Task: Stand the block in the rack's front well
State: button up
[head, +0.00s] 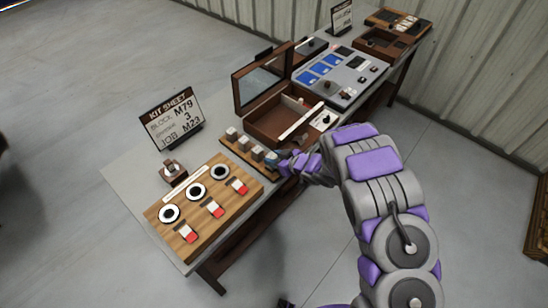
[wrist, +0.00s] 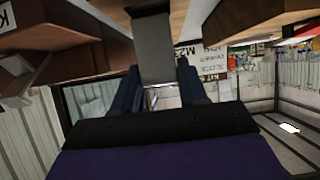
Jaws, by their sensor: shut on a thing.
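My gripper (head: 277,161) is at the near right end of a low wooden rack (head: 236,151) on the table. In the wrist view my gripper (wrist: 158,82) has its two dark blue fingers on either side of a plain grey block (wrist: 153,42) and is shut on it. The rack holds a row of pale grey blocks, one of them at the far left end (head: 231,133). The held block is mostly hidden by the fingers in the head view. I cannot tell whether its bottom is in a well or above it.
A wooden board (head: 180,217) with rings and red switches lies to the left. A kit sheet sign (head: 172,118) and a small brown stand (head: 173,178) are behind it. An open-lidded wooden box (head: 266,127) stands close behind the rack. The table's front edge is close.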

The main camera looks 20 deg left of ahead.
jog(key=shift+f, duration=0.25)
dwell(1.0)
jog(key=shift+p, duration=0.6)
jog(key=shift+f, duration=0.7)
dwell(0.9)
jog(key=o, duration=1.7)
jog(key=shift+r, duration=0.1)
jog(key=shift+r+p, duration=3.05)
jog(key=shift+r, duration=1.4)
